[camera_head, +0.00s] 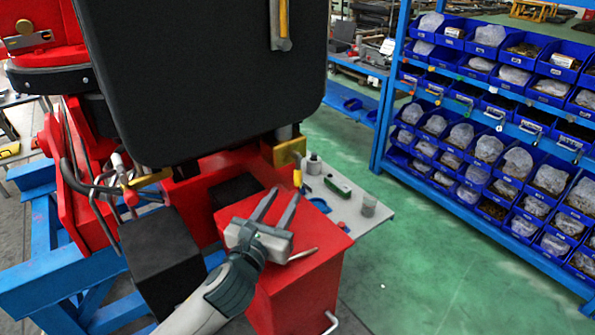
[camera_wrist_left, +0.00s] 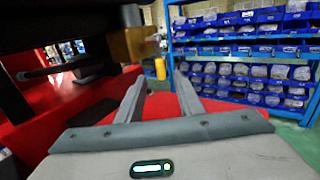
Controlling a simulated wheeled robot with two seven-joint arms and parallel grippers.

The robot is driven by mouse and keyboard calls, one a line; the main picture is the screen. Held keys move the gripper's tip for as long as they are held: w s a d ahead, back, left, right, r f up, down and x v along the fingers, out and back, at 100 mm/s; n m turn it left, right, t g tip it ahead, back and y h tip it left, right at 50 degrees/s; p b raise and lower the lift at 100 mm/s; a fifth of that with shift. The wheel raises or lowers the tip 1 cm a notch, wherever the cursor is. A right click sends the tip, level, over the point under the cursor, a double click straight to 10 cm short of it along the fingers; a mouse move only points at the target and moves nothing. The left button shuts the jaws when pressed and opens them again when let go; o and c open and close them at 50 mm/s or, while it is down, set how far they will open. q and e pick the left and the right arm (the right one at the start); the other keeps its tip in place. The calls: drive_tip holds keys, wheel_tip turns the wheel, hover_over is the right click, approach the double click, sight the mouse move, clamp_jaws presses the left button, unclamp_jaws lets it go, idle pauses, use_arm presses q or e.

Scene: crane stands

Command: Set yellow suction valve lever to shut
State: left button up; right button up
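A short yellow lever (camera_head: 297,178) hangs down below a brass-yellow valve block (camera_head: 289,151), at the lower right corner of the large black panel. In the left wrist view the lever (camera_wrist_left: 160,69) shows between and beyond the fingertips, beside the block (camera_wrist_left: 140,46). I cannot tell whether it is the suction lever. Another yellow lever-like part (camera_head: 150,179) sits near hoses at the left. My left gripper (camera_head: 284,194) is open and empty, above the red cabinet, its fingers pointing toward the hanging lever; no contact is visible. My right gripper is not in view.
The large black panel (camera_head: 205,80) overhangs the area above the gripper. A red cabinet (camera_head: 300,285) lies below it. A small table (camera_head: 377,213) holds small items to the right. Blue bin shelves (camera_head: 480,150) stand farther right; green floor (camera_head: 420,265) is clear between.

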sight(296, 177)
use_arm(q)
drive_tip(key=p+x, duration=0.3)
drive_tip(key=x, duration=0.7)
drive_tip(key=shift+w, duration=0.1)
clamp_jaws()
